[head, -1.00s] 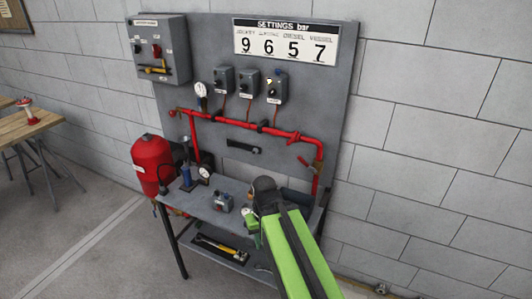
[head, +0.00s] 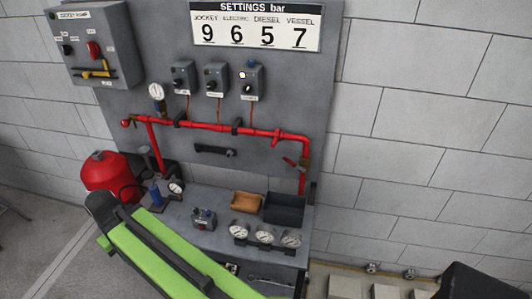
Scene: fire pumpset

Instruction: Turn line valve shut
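A red pipe (head: 220,128) runs across the grey panel and bends down at its right end. On that right vertical part is a brass-coloured valve body (head: 304,164) with a red lever (head: 290,162) sticking out to the left, tilted. A small red handle (head: 276,138) also sits on the horizontal run. No label shows which is the line valve. My green arm reaches from the bottom middle to the lower left, well apart from the pipe. My gripper is not visible; only arm links and a dark joint show.
The grey bench (head: 235,232) under the pipe bears gauges (head: 265,233), an orange-brown tray (head: 246,204), a dark bin (head: 284,208) and a small control box (head: 204,218). A red tank (head: 110,178) stands left. A control cabinet (head: 93,45) hangs upper left.

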